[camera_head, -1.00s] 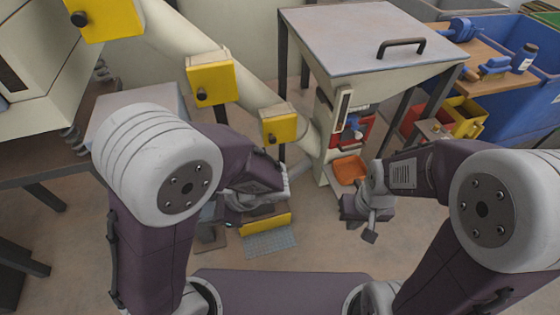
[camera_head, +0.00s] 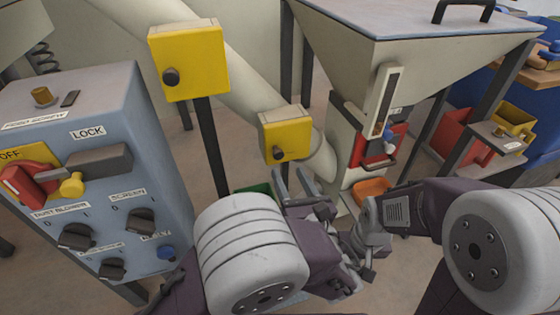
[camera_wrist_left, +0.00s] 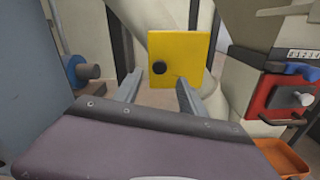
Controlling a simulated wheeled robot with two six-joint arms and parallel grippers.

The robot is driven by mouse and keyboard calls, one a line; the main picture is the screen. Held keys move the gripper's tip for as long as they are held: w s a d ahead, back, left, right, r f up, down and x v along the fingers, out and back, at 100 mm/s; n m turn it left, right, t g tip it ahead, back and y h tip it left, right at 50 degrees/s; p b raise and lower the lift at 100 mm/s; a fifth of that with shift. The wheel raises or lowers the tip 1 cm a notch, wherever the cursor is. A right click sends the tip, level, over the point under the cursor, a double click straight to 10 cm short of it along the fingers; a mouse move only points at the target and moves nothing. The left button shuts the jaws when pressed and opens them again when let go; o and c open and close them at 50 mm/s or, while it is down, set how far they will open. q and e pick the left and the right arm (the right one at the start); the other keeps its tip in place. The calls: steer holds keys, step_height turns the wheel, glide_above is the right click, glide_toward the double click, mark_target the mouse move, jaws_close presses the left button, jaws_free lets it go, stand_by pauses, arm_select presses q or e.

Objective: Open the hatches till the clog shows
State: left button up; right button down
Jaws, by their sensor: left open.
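Two yellow hatches with black knobs sit on the slanting cream pipe (camera_head: 245,70): an upper hatch (camera_head: 200,65) and a lower hatch (camera_head: 288,137). Both look closed, and no clog is visible. My left gripper (camera_head: 293,180) is open and empty just below the lower hatch in the head view. In the left wrist view a yellow hatch (camera_wrist_left: 188,52) with its knob shows ahead, beyond the gap between the open fingers (camera_wrist_left: 158,92), apart from them. My right gripper (camera_head: 362,252) hangs low right of the left one; its jaws are too unclear to judge.
A blue-grey control box (camera_head: 120,120) with switches and a red-and-yellow lock stands at left. A hopper (camera_head: 385,50) with a red panel (camera_head: 372,150) stands at right, an orange tray (camera_head: 372,188) below it. Red and yellow bins are farther right.

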mark_target(279, 156)
arm_select(q)
steer(key=b+x, duration=0.1)
steer(key=x, duration=0.5)
steer(key=shift+w, duration=0.25)
steer(key=shift+f, duration=0.1)
jaws_close()
stand_by(0.9)
